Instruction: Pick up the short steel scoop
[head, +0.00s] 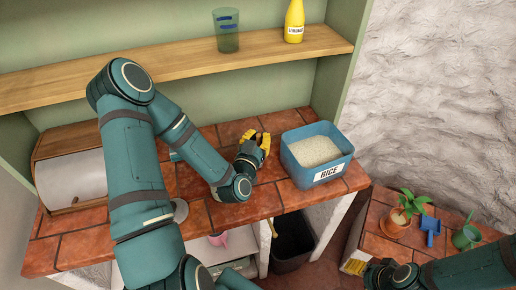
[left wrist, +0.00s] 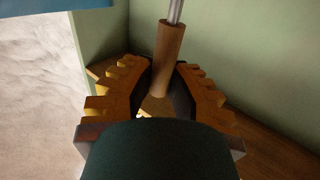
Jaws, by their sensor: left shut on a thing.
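My left gripper (head: 262,146) is over the tiled counter, just left of the rice bin. In the left wrist view my left gripper (left wrist: 157,88) is shut around a wooden handle (left wrist: 166,60) with a steel shaft (left wrist: 176,11). The shaft runs out of the top of that view, so I cannot see a scoop bowl or tell the tool's length. In the head view the gripper and forearm hide the tool.
A blue bin of rice (head: 318,151) stands on the counter (head: 70,238). A wooden bread box (head: 70,165) is at the left. A shelf (head: 180,65) above holds a green cup (head: 227,30) and a yellow bottle (head: 294,20). A plant (head: 396,222) and blue scoop (head: 430,228) sit lower right.

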